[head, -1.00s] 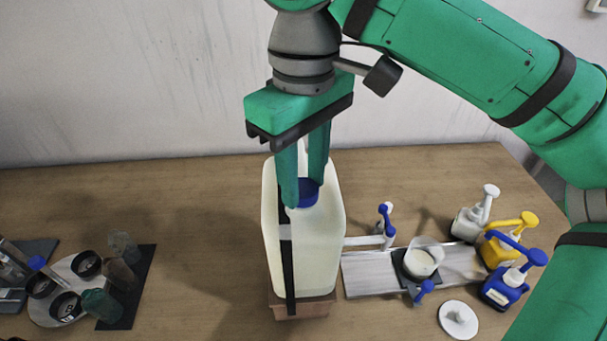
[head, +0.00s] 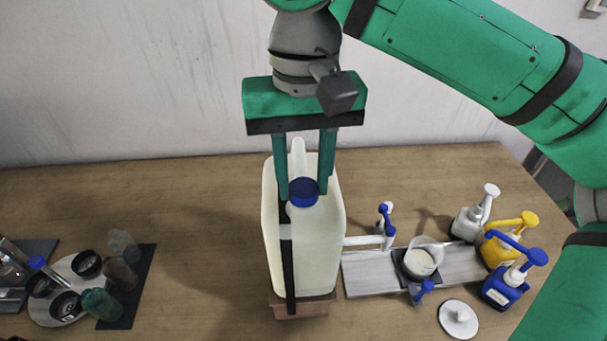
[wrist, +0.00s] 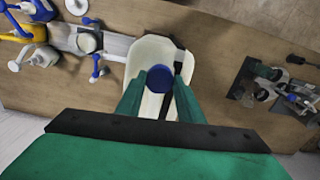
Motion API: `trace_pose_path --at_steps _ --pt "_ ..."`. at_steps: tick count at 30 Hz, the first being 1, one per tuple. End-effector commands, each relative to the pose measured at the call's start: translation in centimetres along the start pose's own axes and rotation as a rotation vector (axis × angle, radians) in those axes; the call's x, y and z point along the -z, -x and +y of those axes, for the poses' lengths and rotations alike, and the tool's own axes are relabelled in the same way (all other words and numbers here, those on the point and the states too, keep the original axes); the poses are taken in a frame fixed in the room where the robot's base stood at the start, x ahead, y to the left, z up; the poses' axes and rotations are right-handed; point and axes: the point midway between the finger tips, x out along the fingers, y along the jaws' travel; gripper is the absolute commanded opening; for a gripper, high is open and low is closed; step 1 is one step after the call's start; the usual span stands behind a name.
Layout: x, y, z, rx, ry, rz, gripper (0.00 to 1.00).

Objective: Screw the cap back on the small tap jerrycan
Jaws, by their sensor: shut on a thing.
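The small tap jerrycan (head: 318,240) is a tall white, translucent container standing upright on a brown block (head: 302,304). A black strap runs down its near side, and a white tap pipe with a blue-handled tap (head: 387,226) sticks out to the right. The blue cap (head: 303,192) sits at the jerrycan's mouth, and it also shows in the wrist view (wrist: 159,78). My gripper (head: 305,190) points straight down with one green finger on each side of the cap, shut on it. Whether the thread is engaged is hidden under the cap.
A cup of white liquid (head: 421,260) stands on a dark pad on a grey board right of the jerrycan. White, yellow and blue pump bottles (head: 503,288) and a white lid (head: 458,318) are farther right. Bottles and black rings crowd the left.

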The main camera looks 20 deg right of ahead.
Motion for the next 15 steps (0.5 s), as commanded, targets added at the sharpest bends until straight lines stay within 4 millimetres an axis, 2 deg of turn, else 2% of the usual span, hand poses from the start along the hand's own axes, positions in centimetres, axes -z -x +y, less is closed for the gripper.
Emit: trace_pose_path --at_steps 6,15 --pt "-0.07 -0.07 0.01 -0.002 -0.208 -0.002 0.10" --pt "-0.07 -0.07 0.00 -0.002 -0.244 -0.002 0.10"
